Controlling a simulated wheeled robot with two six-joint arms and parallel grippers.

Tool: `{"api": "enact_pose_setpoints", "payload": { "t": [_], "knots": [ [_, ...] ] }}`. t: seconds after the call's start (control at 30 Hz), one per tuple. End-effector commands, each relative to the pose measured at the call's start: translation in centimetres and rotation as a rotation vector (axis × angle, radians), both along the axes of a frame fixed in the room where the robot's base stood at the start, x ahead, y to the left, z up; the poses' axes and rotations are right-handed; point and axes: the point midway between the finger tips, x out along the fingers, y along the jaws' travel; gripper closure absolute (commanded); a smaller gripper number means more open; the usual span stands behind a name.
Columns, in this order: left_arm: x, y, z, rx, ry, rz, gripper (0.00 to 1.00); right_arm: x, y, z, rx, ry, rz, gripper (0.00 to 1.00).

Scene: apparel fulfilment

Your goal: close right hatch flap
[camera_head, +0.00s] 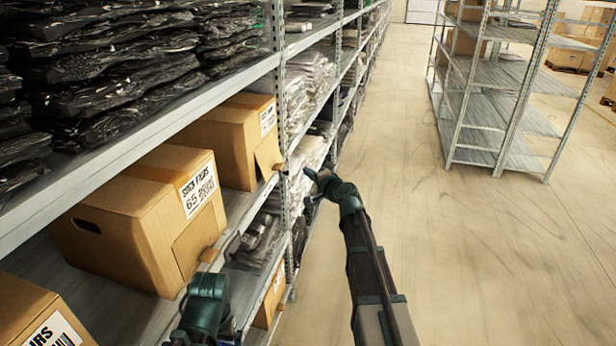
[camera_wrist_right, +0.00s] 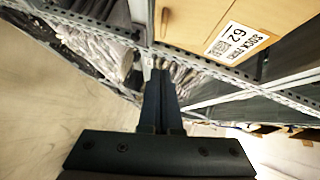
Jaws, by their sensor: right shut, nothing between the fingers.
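In the right wrist view, the shut fingers (camera_wrist_right: 159,68) point toward the shelf, below a carton (camera_wrist_right: 195,25).
A metal shelf post (camera_head: 279,80) stands just behind the right gripper. Black bagged garments (camera_head: 100,75) fill the upper shelf. Another carton (camera_head: 35,315) is at the lower left.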

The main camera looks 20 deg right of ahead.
Motion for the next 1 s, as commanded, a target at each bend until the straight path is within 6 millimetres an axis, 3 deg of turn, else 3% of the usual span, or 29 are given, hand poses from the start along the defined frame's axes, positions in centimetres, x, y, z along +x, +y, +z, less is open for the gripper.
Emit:
{"api": "enact_pose_setpoints", "payload": {
  "t": [0.03,0.3,0.6,1.0],
  "knots": [
    [0.0,0.0,-0.5,0.000,0.000,0.000,0.00,1.6,0.2,-0.5,0.000,0.000,0.002,1.00],
    [0.0,0.0,-1.4,0.000,0.000,0.000,0.00,6.7,1.1,-1.5,0.000,0.000,0.002,1.00],
    [0.0,0.0,-2.3,0.000,0.000,0.000,0.00,8.1,3.9,-2.3,-0.001,0.001,0.001,1.00],
    [0.0,0.0,-2.3,0.000,0.000,0.000,0.00,8.3,4.3,-2.3,0.001,0.001,0.000,1.00]
  ]
}}
